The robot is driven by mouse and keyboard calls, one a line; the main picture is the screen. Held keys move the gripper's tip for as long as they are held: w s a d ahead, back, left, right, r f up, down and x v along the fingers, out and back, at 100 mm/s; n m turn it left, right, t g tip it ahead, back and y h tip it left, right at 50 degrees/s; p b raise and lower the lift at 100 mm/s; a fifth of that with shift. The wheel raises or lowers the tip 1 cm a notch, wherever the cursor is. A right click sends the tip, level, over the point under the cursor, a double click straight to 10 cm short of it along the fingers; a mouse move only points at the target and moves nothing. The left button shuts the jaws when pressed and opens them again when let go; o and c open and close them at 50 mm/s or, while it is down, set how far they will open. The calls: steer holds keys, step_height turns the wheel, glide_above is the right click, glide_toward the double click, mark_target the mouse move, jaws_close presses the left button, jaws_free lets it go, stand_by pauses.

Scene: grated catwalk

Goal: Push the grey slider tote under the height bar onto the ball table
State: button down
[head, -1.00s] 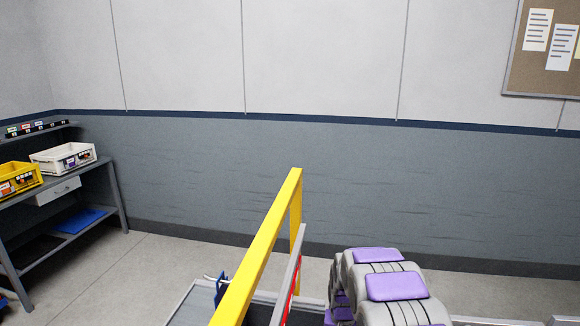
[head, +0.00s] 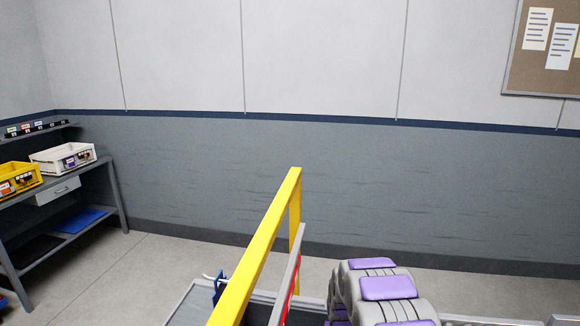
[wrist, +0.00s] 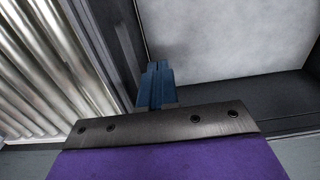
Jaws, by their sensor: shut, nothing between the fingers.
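In the head view the yellow height bar (head: 262,245) rises in the lower middle as a tall frame. A grey surface with a pale rim (head: 176,306), possibly the ball table, shows at its lower left. In the wrist view my gripper (wrist: 156,72) has its blue fingers together, with nothing between them. Shiny metal rollers (wrist: 45,65) lie to the left of the fingers. A pale speckled surface with a dark edge (wrist: 285,95) lies to the right; I cannot tell whether it belongs to the grey slider tote. I cannot make out the tote in the head view.
A grey strip with red on it (head: 287,275) stands just right of the yellow bar. A small blue part (head: 219,290) is left of it. A workbench (head: 118,195) with a yellow bin (head: 18,180) and a white bin (head: 62,158) stands at far left, with open floor between.

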steer(key=shift+f, duration=0.1)
steer(key=s+d+p, duration=0.1)
steer(key=s+d, duration=0.1)
steer(key=d, duration=1.2)
steer(key=s+d+p, duration=0.2)
steer(key=s+d, duration=0.1)
steer(key=d, duration=1)
steer(key=shift+s+d+p, duration=0.25)
steer(key=shift+d+p, duration=0.05)
steer(key=shift+d, duration=0.1)
stand_by(2.1)
step_height(320, 180, up, 8)
steer(key=p, duration=0.2)
stand_by(0.7)
